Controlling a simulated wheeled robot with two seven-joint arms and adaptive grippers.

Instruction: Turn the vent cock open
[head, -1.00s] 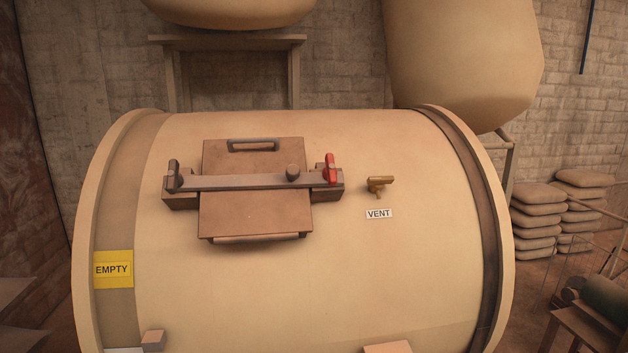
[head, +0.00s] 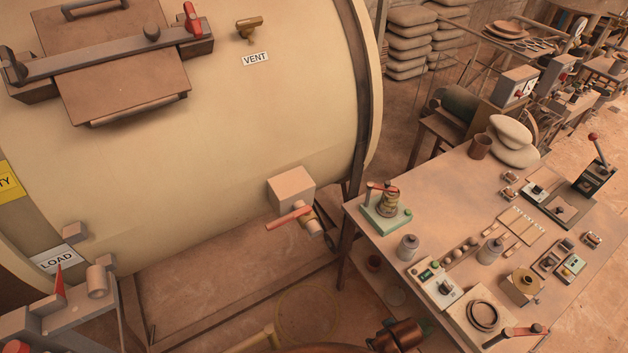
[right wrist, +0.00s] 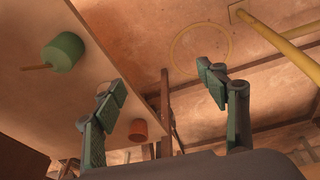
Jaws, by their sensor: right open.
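The vent cock (head: 249,28) is a small brass fitting with a bar-shaped handle on the upper right of the large cream drum (head: 220,110). It sits just above the white VENT label (head: 255,58) in the head view. Its handle lies crosswise, roughly parallel to the label. My right gripper (right wrist: 162,88) shows in the right wrist view with its two green-grey fingers spread wide and nothing between them. Floor and a table surface lie beyond the fingers, and the vent cock is not in that view. My left gripper is in neither view.
A hatch (head: 122,75) with a clamp bar and red handle is left of the cock. A red-levered valve (head: 290,218) juts from the drum's lower right. A crowded worktable (head: 430,215) stands at right. A yellow pipe (right wrist: 275,40) crosses the wrist view.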

